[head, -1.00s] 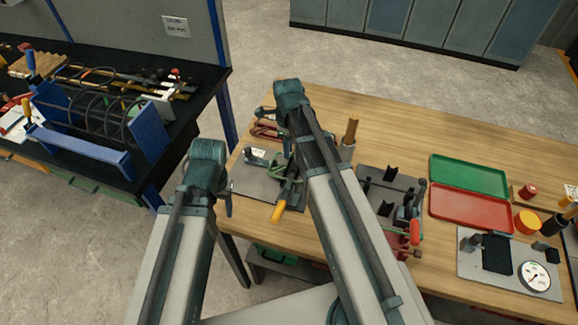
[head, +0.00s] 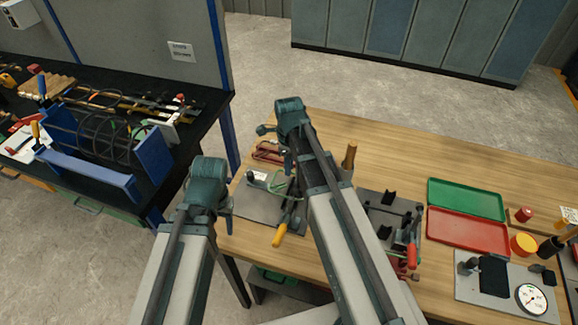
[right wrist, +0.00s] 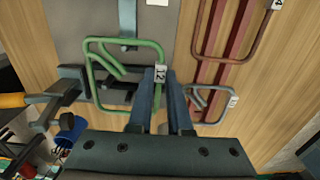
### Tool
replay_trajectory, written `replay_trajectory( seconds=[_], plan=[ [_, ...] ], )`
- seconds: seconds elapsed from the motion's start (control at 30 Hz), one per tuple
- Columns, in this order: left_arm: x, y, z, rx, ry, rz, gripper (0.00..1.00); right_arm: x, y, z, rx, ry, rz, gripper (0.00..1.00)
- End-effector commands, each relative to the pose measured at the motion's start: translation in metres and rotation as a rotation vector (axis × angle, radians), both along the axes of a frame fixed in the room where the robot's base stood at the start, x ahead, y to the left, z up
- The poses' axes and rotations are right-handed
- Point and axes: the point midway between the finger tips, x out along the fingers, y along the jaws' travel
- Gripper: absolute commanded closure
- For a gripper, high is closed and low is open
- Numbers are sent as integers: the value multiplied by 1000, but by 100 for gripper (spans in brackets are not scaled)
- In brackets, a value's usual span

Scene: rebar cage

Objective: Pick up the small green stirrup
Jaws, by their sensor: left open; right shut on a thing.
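The small green stirrup (right wrist: 90,75) is a bent green rod loop with a white tag marked 12 (right wrist: 160,73). My right gripper (right wrist: 160,95) is shut on its right side, by the tag. In the head view the stirrup (head: 281,184) shows over the grey plate, beside my right gripper (head: 289,165). Whether it is clear of the plate is hard to tell. My left gripper (head: 227,203) is at the table's left edge, apart from the stirrup, open and mostly hidden by its arm.
A grey fixture plate (head: 258,207) with a yellow-handled tool (head: 280,234) is close by. Green (head: 466,198) and red (head: 468,231) trays stand to the right.

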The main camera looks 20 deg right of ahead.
Motion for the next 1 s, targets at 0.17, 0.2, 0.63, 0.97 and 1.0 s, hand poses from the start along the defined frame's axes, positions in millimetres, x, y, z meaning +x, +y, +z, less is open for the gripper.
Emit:
replay_trajectory(
  seconds=[0.17, 0.2, 0.63, 0.97, 1.0],
  plan=[
    [0, 0, 35, 0, 0, 0, 43, 0, 0, 35, 1, 1, 0, 100],
    [0, 0, 41, 0, 0, 0, 43, 0, 0, 41, 1, 1, 0, 100],
    [0, 0, 110, 0, 0, -1, 43, 0, 0, 110, 1, 1, 0, 100],
    [0, 0, 147, -2, 0, 9, 43, 0, 0, 147, 1, 1, 0, 100],
    [0, 0, 148, -2, 0, 10, 43, 0, 0, 148, 1, 1, 0, 100]
  ],
)
